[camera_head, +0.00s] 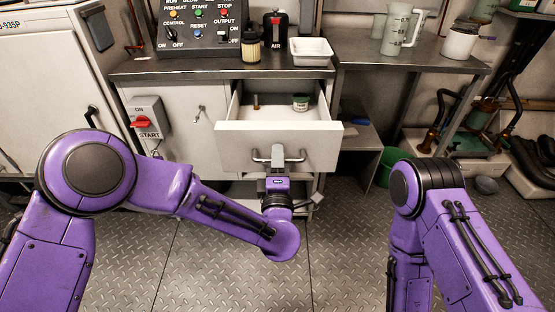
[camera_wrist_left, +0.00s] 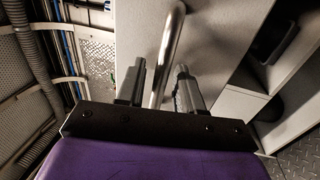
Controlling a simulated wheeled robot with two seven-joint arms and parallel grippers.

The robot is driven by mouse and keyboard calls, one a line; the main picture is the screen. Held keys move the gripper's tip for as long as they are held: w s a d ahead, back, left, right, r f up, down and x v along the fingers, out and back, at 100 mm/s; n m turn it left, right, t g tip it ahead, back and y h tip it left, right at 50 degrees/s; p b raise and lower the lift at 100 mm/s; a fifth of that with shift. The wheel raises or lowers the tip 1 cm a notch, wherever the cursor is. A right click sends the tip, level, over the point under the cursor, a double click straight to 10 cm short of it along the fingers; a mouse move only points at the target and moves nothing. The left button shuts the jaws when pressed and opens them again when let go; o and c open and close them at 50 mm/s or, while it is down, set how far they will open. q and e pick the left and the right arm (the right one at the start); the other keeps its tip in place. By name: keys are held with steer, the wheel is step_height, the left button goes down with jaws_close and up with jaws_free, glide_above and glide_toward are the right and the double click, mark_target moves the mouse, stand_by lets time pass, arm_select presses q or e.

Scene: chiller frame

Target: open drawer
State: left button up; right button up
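The white drawer (camera_head: 235,141) under the metal bench is pulled out, and its inside shows. A small green-and-white tub (camera_head: 300,102) and a small brown item (camera_head: 256,102) are in it. A curved metal handle (camera_head: 300,158) is on its front; the bar also shows in the left wrist view (camera_wrist_left: 172,45). My left gripper (camera_head: 278,172) is at the handle. In the left wrist view its two fingers (camera_wrist_left: 158,85) stand apart on either side of the bar, with gaps visible. My right arm is at the right, but its gripper is not visible.
A white tray (camera_head: 311,52), a black device (camera_head: 275,30) and a control box (camera_head: 199,25) stand on the bench above. A green bin (camera_head: 388,166) stands right. The floor in front is clear.

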arm_select(q)
steer(key=d+v, duration=0.1)
steer(key=v, duration=0.9)
steer(key=shift+s+a, duration=0.25)
steer(key=shift+a, duration=0.2)
